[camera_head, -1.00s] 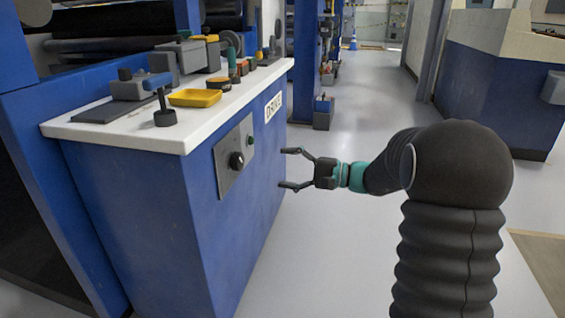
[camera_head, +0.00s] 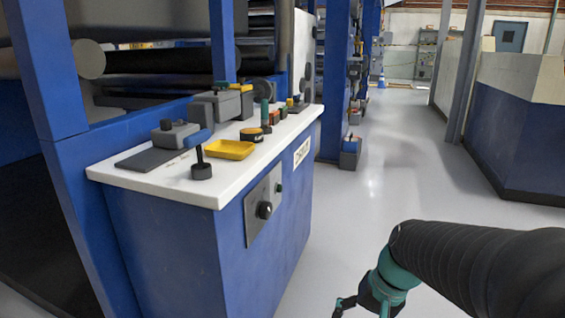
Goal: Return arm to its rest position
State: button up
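My arm, in a black ribbed sleeve, reaches in from the lower right of the head view. My gripper (camera_head: 362,304) is at the bottom edge, to the right of the blue cabinet and apart from it. It points down and is partly cut off by the frame. One dark finger shows at the left, but the fingertips are mostly out of view, so its opening cannot be judged. Nothing is seen held in it.
The blue cabinet (camera_head: 165,235) has a white top (camera_head: 150,180) bearing a yellow tray (camera_head: 230,150), a black knob (camera_head: 201,165) and several tools. A panel with a dial (camera_head: 264,209) is on its side. Grey floor (camera_head: 400,180) is free ahead; a blue-and-white unit (camera_head: 515,140) stands right.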

jog(key=s+r+n+t+h+p, duration=0.1)
jog(key=s+r+t+p, duration=0.1)
jog(key=s+r, duration=0.2)
jog(key=s+d+r+n+t+h+p, duration=0.1)
jog(key=s+r+n+t+h+p, duration=0.1)
jog(key=s+r, duration=0.3)
notch_tip(320, 180, up, 4)
jog(key=shift+r+n+p, duration=0.2)
jog(key=shift+n+p, duration=0.1)
jog(key=shift+p, duration=0.5)
